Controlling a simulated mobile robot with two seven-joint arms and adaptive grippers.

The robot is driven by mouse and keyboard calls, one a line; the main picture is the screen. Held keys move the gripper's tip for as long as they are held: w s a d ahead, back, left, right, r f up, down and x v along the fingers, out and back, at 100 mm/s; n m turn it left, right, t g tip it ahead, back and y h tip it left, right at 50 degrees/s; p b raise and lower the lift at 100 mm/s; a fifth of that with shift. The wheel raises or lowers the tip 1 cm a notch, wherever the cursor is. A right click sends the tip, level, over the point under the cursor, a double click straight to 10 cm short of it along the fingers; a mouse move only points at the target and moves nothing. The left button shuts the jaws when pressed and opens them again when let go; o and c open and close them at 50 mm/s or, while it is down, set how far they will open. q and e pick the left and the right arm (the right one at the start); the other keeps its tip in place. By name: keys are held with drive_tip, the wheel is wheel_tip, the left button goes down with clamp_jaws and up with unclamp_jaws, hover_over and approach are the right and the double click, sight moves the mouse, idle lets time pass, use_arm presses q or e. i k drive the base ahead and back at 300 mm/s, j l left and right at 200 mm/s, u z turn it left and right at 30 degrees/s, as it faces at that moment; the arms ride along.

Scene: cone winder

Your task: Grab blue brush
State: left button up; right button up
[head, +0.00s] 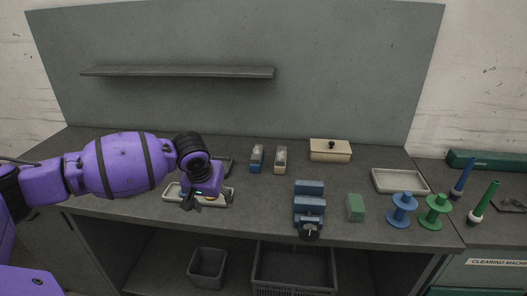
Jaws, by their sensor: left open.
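A blue rod with a pale lower end (462,178), which looks like the blue brush, stands tilted on the right-hand surface in the head view. A similar green one (486,200) stands just in front of it. My left gripper (190,204) is open, at the left of the bench over a pale tray (228,197), far from the blue brush. Whether anything is between its fingers is too small to tell. My right gripper is not in view.
A blue vise-like block (310,203), a green block (355,207), a blue spool (402,207) and a green spool (437,210) stand along the front. Behind are a lidded beige box (330,150), two small blocks (257,157) and an empty tray (400,181).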

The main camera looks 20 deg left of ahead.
sight(256, 160)
drive_tip(key=i, duration=1.1)
